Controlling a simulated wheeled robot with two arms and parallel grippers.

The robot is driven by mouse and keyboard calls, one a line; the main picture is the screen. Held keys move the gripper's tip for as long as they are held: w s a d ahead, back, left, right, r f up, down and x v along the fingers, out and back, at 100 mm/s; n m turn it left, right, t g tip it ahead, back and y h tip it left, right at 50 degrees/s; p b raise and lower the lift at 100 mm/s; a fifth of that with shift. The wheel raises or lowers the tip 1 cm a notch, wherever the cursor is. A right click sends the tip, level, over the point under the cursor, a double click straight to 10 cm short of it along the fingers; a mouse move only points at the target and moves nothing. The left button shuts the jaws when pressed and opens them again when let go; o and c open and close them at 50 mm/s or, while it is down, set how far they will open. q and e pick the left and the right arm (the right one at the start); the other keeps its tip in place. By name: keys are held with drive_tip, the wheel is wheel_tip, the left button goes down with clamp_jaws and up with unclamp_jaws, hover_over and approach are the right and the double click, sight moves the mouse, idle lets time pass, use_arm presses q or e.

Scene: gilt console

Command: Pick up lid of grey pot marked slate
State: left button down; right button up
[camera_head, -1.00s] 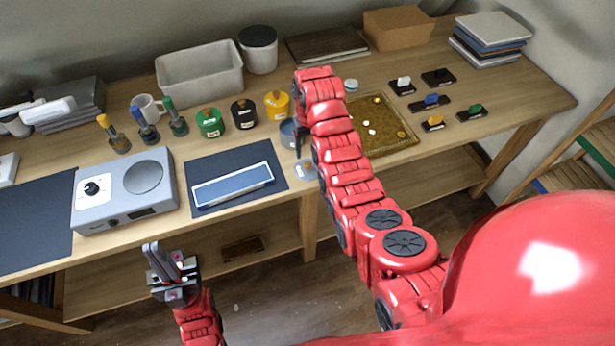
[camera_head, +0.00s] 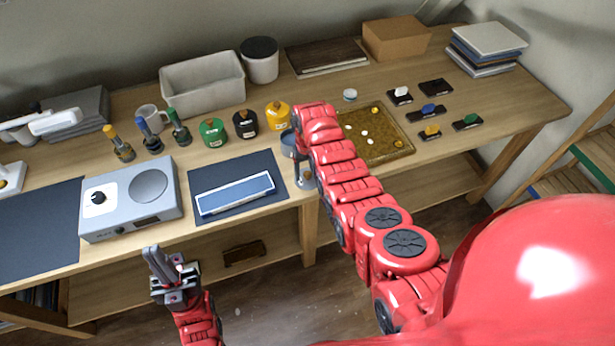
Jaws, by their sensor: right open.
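The grey pot (camera_head: 288,146) stands at the right end of the row of pots, partly covered by my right arm. A small grey, round piece with a label (camera_head: 305,178) lies near the table's front edge, beside my arm; I cannot tell if it is the lid. The slate marking is not readable. My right gripper (camera_head: 298,150) is over or beside the grey pot, mostly hidden behind its own arm; a dark finger shows and nothing is seen held. My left gripper (camera_head: 161,266) hangs in front of the table, empty, its finger gap unclear.
Green (camera_head: 213,132), black (camera_head: 245,124) and yellow (camera_head: 278,115) lidded pots stand left of the grey one. A dark mat (camera_head: 205,178) with a blue-white tray (camera_head: 235,193) lies in front. An amber tray (camera_head: 390,150) lies to the right.

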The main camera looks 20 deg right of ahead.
drive_tip(key=shift+c, duration=0.2)
clamp_jaws()
drive_tip(key=shift+r, duration=0.15)
